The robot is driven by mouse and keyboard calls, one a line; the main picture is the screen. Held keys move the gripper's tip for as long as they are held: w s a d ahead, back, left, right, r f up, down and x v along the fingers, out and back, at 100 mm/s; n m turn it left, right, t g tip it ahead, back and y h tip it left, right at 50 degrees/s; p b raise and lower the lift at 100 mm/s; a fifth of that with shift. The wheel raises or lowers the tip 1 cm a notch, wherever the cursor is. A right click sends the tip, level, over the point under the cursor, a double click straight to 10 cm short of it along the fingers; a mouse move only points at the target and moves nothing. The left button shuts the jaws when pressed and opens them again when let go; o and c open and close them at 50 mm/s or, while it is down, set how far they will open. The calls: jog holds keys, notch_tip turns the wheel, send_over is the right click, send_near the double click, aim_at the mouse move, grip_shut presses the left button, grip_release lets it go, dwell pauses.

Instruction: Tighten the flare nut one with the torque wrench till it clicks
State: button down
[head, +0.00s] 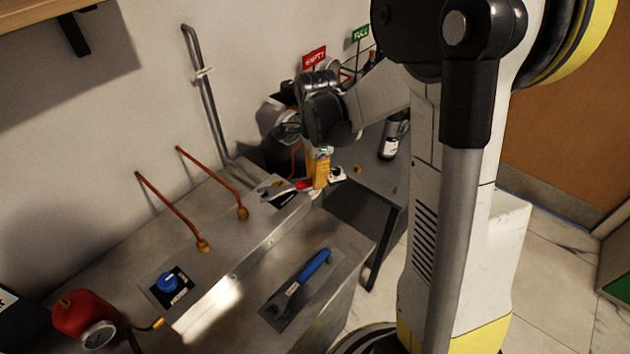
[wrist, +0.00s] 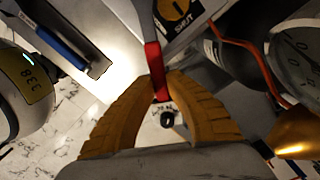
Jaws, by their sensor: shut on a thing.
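My gripper (head: 318,168) is shut on the red grip (wrist: 155,72) of a thin metal bar, at the far right end of the bench in the head view. The bar runs from the grip towards a plate with a round dial. A blue-handled tool, which looks like the torque wrench (head: 310,268), lies on a dark pad at the front of the bench, apart from my gripper. It also shows at upper left in the wrist view (wrist: 60,42). Two brass nuts (head: 242,213) (head: 203,245) sit at the lower ends of copper pipes. I cannot tell which is nut one.
A blue knob (head: 168,282) is on the bench. A red cylinder (head: 82,313) with a gauge stands at the near left. Red and green signs (head: 314,58) are behind my gripper. A dark bottle (head: 393,138) stands to its right. In the wrist view a gauge (wrist: 302,55) is at right.

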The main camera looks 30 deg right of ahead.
aim_at(294, 186)
jog(key=shift+w+a+f+b, duration=0.1)
jog(key=shift+a+f+b, duration=0.3)
jog(key=shift+f+b, duration=0.45)
jog(key=shift+a+f+b, duration=0.35)
jog(key=shift+f+b, duration=0.3)
jog(key=shift+f, duration=0.25)
jog(key=shift+a, duration=0.2)
jog(key=shift+w+a, duration=0.15)
jog(key=shift+a, duration=0.8)
jog(key=shift+w+a, duration=0.15)
jog(key=shift+a, duration=0.9)
dwell(0.5)
dwell(0.5)
jog(key=shift+s+a+m, duration=0.2)
jog(key=shift+s+m, duration=0.4)
jog(key=shift+s, duration=0.15)
jog(key=shift+s+a+m, duration=0.2)
jog(key=shift+s+m, duration=0.4)
jog(key=shift+s, duration=0.15)
